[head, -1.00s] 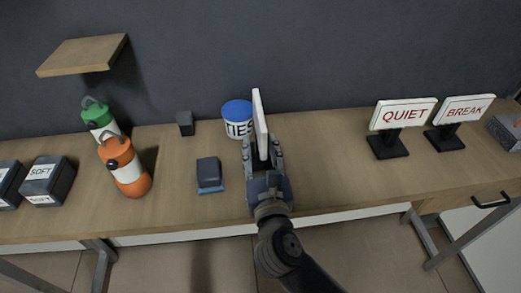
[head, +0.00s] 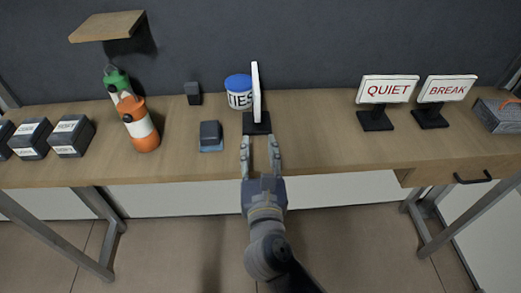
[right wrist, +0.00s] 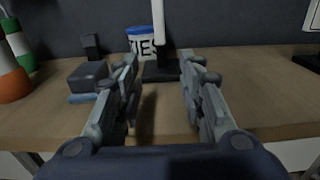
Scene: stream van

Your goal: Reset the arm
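My right gripper (head: 260,142) is open and empty, with its two fingers apart at the front edge of the wooden table (head: 320,150). Its fingers also show in the right wrist view (right wrist: 160,85), with bare tabletop between them. A white sign on a black base (head: 257,92) stands upright just beyond the fingertips, seen edge-on; its face is hidden. It also shows in the right wrist view (right wrist: 159,25). A gap lies between the fingertips and the sign's base. My left gripper is not in view.
A blue-lidded tub (head: 239,97) stands close left of the sign. A dark block (head: 210,135), an orange bottle (head: 141,130) and a green bottle (head: 117,84) are further left. The QUIET sign (head: 388,90) and BREAK sign (head: 447,89) stand right. Tabletop between is clear.

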